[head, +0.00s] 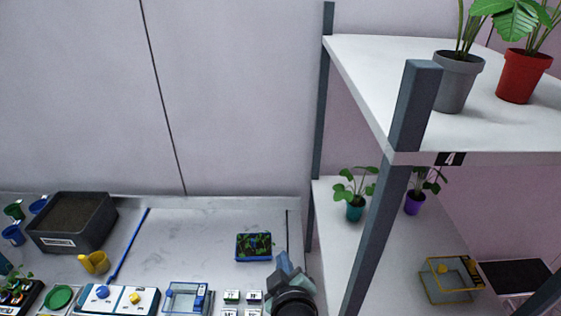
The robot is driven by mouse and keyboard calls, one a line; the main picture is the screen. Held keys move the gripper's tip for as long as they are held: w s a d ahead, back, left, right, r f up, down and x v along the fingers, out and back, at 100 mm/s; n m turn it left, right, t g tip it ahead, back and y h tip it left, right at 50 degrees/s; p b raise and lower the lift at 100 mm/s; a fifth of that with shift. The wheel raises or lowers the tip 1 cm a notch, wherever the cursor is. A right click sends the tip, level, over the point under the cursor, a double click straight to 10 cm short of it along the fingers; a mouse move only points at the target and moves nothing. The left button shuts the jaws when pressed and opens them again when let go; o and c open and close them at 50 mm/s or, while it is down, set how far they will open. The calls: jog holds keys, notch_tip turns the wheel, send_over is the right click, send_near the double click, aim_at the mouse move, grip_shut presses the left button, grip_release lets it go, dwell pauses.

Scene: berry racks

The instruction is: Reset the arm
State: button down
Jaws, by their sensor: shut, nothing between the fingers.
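My gripper (284,264) shows at the bottom middle of the head view, over the right end of the white bench (200,240). It is shut and empty. The dark round end of my arm is just below it, at the picture's bottom edge. A small blue tray with green seedlings (254,246) lies on the bench close to the left of the gripper. The rest of my arm is out of the picture.
A rack with grey posts (378,225) stands right of my gripper. Potted plants stand on its upper shelf (370,75) and lower shelf (330,240). A dark soil bin (73,243), blue stick (128,245) and clear box (187,298) are on the bench. Its middle is clear.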

notch_tip(320, 180, up, 27)
jog(key=m+t+b, duration=0.3)
jog(key=m+t, duration=0.1)
jog(key=t, duration=0.3)
jog(key=s+r+m+t+b, duration=0.1)
jog(key=s+r+m+t, duration=0.1)
jog(key=s+r, duration=0.5)
jog(key=s+r+m+t+h+b, duration=0.1)
jog(key=s+r+m+t, duration=0.2)
jog(key=r, duration=0.9)
jog(key=s+t, duration=0.2)
jog(key=s, duration=0.1)
jog(key=shift+s+a+r+t+b, duration=0.25)
jog(key=shift+s+t+b, duration=0.05)
jog(key=shift+s+b, duration=0.1)
jog(key=shift+d+h, duration=0.1)
jog(key=shift+h, duration=0.3)
